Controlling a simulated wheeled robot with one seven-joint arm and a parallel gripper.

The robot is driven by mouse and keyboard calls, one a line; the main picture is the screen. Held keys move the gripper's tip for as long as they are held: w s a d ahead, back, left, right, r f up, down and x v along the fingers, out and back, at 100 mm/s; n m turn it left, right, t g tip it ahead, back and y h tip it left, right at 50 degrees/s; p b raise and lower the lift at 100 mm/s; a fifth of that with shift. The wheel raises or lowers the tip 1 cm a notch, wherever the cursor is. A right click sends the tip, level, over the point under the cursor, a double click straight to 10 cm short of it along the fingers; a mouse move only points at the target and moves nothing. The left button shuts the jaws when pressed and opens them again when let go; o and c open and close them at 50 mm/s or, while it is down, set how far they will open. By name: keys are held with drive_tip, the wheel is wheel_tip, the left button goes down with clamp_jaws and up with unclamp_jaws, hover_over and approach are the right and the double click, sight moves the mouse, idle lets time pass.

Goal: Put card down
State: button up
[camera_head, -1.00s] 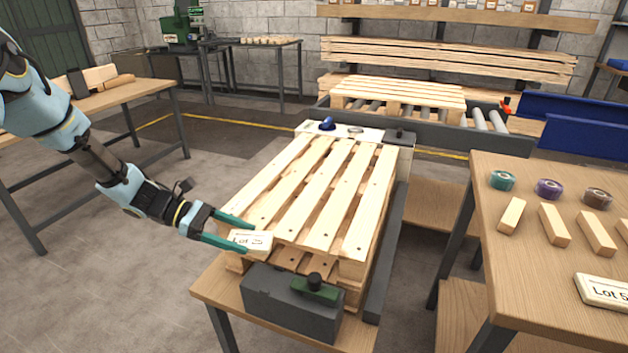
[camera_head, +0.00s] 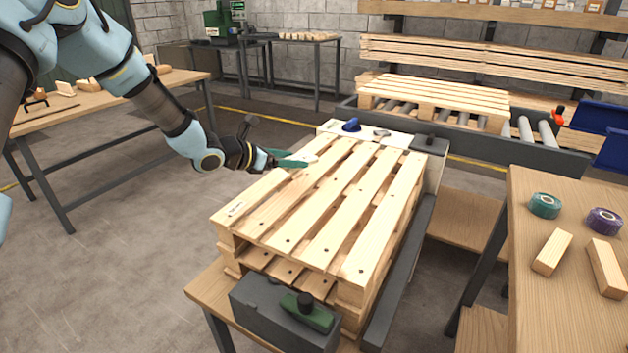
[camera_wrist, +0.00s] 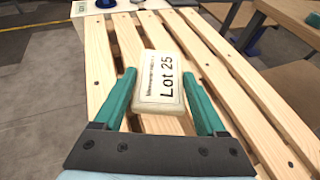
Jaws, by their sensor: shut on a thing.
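My gripper (camera_head: 300,161) has green fingers and is shut on a pale card (camera_head: 312,158) over the left rear part of the wooden pallet (camera_head: 335,200). In the wrist view, my gripper (camera_wrist: 158,78) has one finger on each side of the card (camera_wrist: 160,92). The card reads "Lot 25" and its face is turned up to the camera. The pallet (camera_wrist: 235,85) slats run beneath it. I cannot tell whether the card touches the slats.
A grey block with a green clamp (camera_head: 305,310) stands at the pallet's front. A white plate with a blue knob (camera_head: 351,125) is behind it. The right table (camera_head: 545,315) holds tape rolls (camera_head: 545,205) and wood blocks (camera_head: 552,252). Another table (camera_head: 110,95) stands left. The pallet's slats are mostly clear.

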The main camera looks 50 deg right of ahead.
sight(291, 190)
drive_tip(key=shift+f, duration=3.5)
drive_tip(key=shift+f, duration=0.15)
drive_tip(key=o, duration=1.3)
drive_tip(key=shift+a+r, duration=0.1)
drive_tip(key=shift+r, duration=0.15)
drive_tip(key=v, duration=1.1)
drive_tip(key=shift+a+b, duration=0.3)
drive_tip(key=shift+a, duration=0.05)
drive_tip(key=shift+w+r, duration=0.15)
